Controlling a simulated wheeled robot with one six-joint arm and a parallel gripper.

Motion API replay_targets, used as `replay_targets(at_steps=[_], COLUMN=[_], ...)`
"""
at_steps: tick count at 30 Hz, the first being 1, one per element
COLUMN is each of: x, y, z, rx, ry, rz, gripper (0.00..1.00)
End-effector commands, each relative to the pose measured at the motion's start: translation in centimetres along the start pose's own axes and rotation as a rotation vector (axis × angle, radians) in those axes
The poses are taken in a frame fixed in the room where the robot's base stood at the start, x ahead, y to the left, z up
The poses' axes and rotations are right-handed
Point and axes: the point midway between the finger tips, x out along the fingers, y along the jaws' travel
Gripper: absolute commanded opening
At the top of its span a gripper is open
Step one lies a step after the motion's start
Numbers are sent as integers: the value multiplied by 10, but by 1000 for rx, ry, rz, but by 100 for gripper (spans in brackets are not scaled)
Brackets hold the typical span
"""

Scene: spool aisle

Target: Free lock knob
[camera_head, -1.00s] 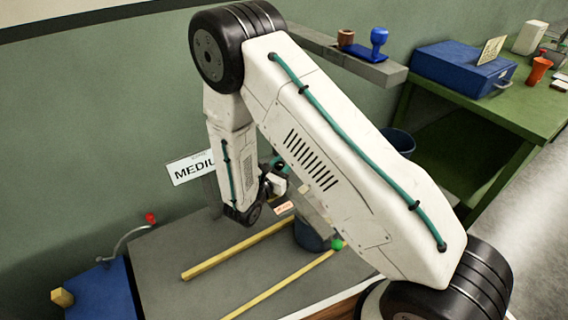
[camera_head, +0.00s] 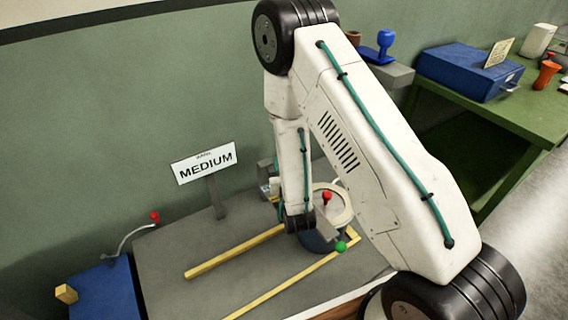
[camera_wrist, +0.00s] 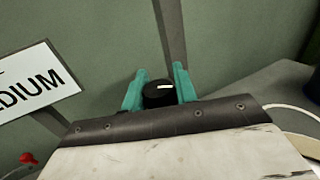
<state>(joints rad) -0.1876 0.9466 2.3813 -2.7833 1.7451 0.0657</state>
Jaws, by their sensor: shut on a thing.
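My gripper (camera_wrist: 160,92) has two teal fingers. They stand on either side of a round black knob (camera_wrist: 159,95) with a white mark on its top, and are shut on it. In the head view my gripper is mostly hidden behind my forearm. I cannot tell there what the knob is fixed to. A dark vertical bar (camera_wrist: 170,35) shows behind the knob in the wrist view. A grey block (camera_head: 266,171) stands by the wall, left of my forearm.
A dark blue drum (camera_head: 322,243) with a pale ring and a red knob (camera_head: 327,197) stands right of my wrist. A green ball (camera_head: 341,246) is in front. Yellow rails (camera_head: 235,251) lie on the grey top. A MEDIUM sign (camera_head: 206,163) stands left. A green bench (camera_head: 500,115) is at right.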

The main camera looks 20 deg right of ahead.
Motion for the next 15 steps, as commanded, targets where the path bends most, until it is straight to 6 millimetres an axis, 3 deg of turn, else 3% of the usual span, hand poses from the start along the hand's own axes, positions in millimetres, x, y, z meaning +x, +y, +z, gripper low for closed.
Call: replay_targets(at_steps=[15], x=[0], y=[2], z=[0], rx=[-1], ry=[-2], rz=[46], gripper=[6])
